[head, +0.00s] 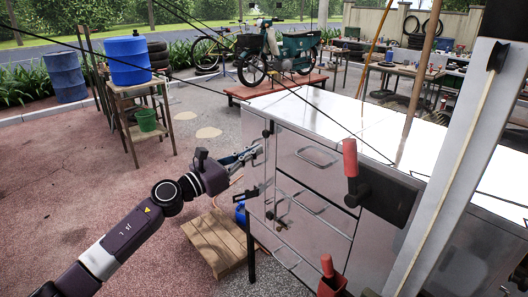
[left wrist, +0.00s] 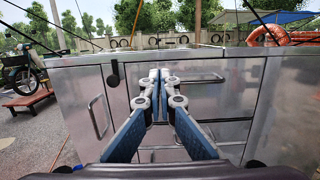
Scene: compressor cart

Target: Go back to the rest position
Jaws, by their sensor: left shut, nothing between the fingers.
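My left gripper (head: 244,157) reaches in from the left in the head view, beside the left side of the metal cabinet cart (head: 315,104). In the left wrist view its two fingers (left wrist: 160,80) are together in front of the cabinet's doors and drawers, with nothing between them. A door handle (left wrist: 97,117) shows left of the fingers and a drawer handle (left wrist: 200,79) shows behind them. I cannot tell whether the fingertips touch the cart. My right gripper is not in view.
A wooden pallet (head: 208,243) lies on the ground below my left arm. A blue drum (head: 127,60) stands on a wooden stand at the left. A motorcycle (head: 285,52) stands on a red platform behind the cart. Open paving lies at the left.

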